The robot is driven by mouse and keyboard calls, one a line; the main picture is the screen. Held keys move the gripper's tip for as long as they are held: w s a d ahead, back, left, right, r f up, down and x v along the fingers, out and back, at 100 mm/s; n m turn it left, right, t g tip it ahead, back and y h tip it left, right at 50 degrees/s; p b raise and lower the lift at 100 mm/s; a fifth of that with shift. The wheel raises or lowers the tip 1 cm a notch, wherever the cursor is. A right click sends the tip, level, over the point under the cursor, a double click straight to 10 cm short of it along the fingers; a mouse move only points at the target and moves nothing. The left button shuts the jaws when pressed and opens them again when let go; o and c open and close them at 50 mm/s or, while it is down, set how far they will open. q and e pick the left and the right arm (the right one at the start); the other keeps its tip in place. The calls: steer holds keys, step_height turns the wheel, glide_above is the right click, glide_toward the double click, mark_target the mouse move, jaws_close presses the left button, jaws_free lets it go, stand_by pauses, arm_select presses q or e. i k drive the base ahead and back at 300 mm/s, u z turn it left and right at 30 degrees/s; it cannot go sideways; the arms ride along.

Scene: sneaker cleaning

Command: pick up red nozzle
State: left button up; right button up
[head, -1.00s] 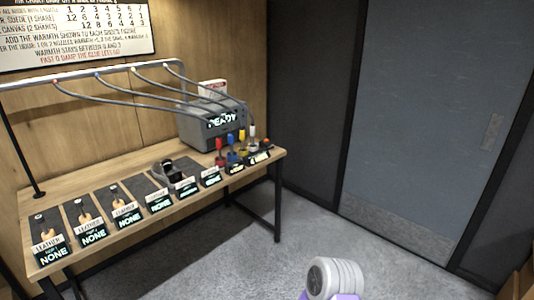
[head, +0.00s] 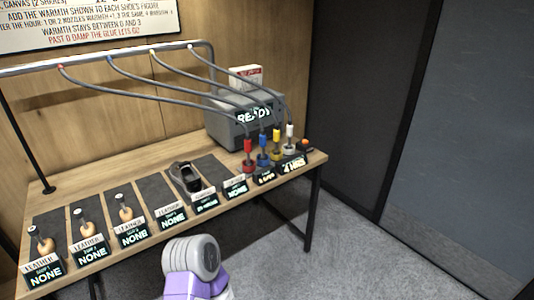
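The red nozzle (head: 248,146) stands upright in its holder on the right part of the table, the leftmost in a row with the blue nozzle (head: 263,141), yellow nozzle (head: 276,135) and white nozzle (head: 290,131). A grey hose runs from each nozzle up to the overhead rail. Nothing covers the red nozzle. A grey and purple part of my own arm (head: 192,262) shows at the bottom, well apart from the table's nozzles. Neither gripper's fingers are in view.
The wooden table (head: 147,170) carries several dark mats with labels, a dark shoe (head: 186,177) and wooden shoe forms at the left. A grey machine reading READY (head: 222,122) stands behind the nozzles. A metal rail (head: 120,66) spans above. Grey floor is clear in front at right.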

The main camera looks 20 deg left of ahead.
mark_target(248, 142)
steer(key=u, duration=0.55)
steer(key=i, duration=0.95)
steer(key=u, duration=0.9)
